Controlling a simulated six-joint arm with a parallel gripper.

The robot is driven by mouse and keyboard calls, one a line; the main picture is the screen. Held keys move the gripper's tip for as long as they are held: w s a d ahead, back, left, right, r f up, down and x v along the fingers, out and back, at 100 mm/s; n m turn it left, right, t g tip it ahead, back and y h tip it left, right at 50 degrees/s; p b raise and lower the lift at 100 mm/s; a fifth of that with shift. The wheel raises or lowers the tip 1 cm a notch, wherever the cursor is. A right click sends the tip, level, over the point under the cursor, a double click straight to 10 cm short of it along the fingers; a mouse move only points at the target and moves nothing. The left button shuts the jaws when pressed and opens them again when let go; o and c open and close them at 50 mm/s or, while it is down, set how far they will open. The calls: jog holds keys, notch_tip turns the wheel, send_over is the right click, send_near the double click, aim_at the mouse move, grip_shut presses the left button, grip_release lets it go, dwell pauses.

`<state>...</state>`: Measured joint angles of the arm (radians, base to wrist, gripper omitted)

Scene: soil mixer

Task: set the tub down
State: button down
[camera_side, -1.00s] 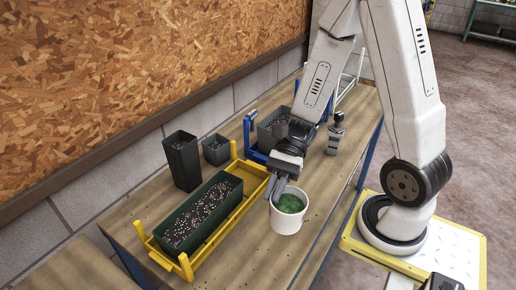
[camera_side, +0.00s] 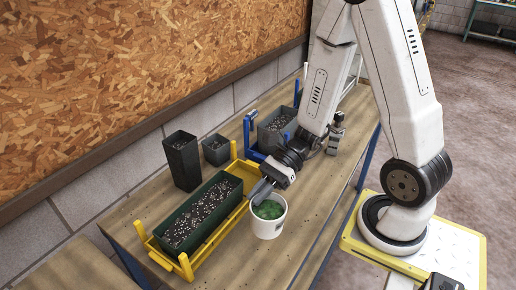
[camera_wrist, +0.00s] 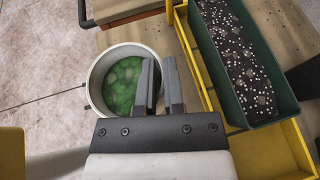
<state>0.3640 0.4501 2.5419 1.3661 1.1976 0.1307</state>
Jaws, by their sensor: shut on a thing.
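A white round tub (camera_side: 268,229) with green contents is at the front of the wooden table, just right of the yellow frame. My gripper (camera_side: 262,193) is shut on the tub's rim, on the side toward the frame. In the wrist view the two fingers (camera_wrist: 161,88) straddle the right side of the tub's wall, and the tub (camera_wrist: 94,88) looks upright. I cannot tell whether its base touches the table. The fingers hide part of the rim.
A green planter (camera_side: 200,212) of speckled soil stands in a yellow frame (camera_side: 225,224) left of the tub. Dark pots (camera_side: 182,165) stand behind it. A blue-framed holder with a grey pot (camera_side: 277,128) is farther back. Bare tabletop (camera_side: 255,258) lies in front of the tub.

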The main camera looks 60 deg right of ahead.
aim_at(263, 210)
jog(key=shift+f, duration=1.55)
jog(key=shift+f, duration=0.15)
jog(key=shift+f, duration=1.85)
jog(key=c, duration=0.7)
grip_release()
jog(key=shift+c, duration=0.2)
jog(key=shift+d, duration=0.15)
jog(key=v, duration=1.2)
